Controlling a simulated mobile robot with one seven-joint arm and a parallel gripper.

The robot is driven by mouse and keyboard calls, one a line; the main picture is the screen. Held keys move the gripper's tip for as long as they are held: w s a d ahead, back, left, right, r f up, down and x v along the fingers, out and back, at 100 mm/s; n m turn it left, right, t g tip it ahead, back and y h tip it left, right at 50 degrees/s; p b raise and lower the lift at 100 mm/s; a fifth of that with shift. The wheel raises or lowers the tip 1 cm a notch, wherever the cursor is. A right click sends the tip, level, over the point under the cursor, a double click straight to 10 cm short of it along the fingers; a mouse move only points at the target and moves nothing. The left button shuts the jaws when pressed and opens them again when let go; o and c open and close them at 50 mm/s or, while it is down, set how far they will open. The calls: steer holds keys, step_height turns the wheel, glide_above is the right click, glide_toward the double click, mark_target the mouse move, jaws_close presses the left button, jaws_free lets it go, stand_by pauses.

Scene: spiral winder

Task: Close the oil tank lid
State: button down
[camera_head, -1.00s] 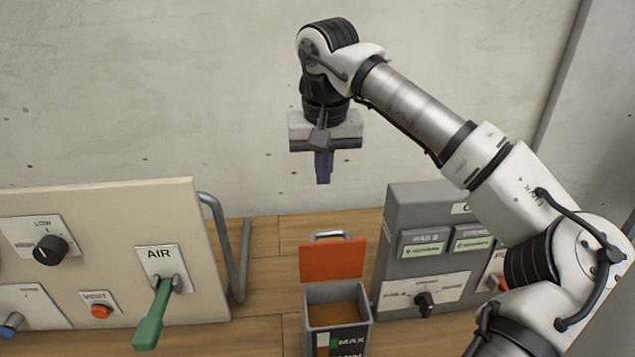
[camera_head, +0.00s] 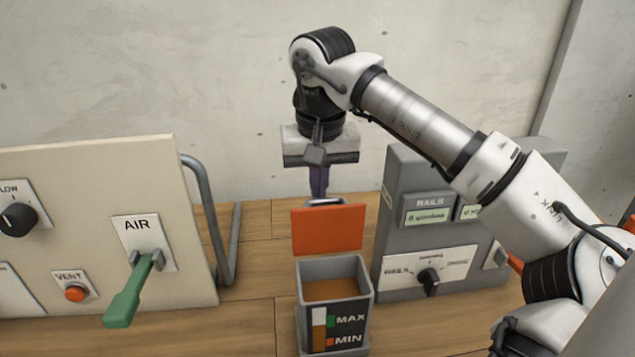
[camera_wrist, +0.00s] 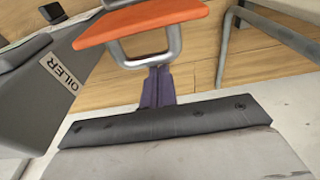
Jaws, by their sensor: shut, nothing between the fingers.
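The grey oil tank (camera_head: 335,300) stands open on the wooden floor, with brown oil inside and a MAX/MIN gauge on its front. Its orange lid (camera_head: 328,230) stands raised at the tank's back edge. A metal handle (camera_head: 324,202) shows at the lid's top. My gripper (camera_head: 318,188) points down just behind the lid handle, its purple fingers shut and empty. In the wrist view the fingers (camera_wrist: 157,85) are close to the handle (camera_wrist: 150,55) and the orange lid (camera_wrist: 140,22). I cannot tell whether they touch the handle.
A beige panel (camera_head: 75,240) with a green AIR lever (camera_head: 130,295) and a bent metal tube frame (camera_head: 212,215) stands left of the tank. A grey control box (camera_head: 400,200) stands close on the right. The concrete wall (camera_head: 150,70) is behind.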

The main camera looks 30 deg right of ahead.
stand_by(0.3)
steer(key=shift+s+a+r+t+h+b, duration=0.1)
steer(key=shift+s+t+h+b, duration=0.25)
steer(key=shift+t+b, duration=0.6)
steer(key=shift+s+r+b, duration=0.1)
steer(key=shift+b, duration=0.5)
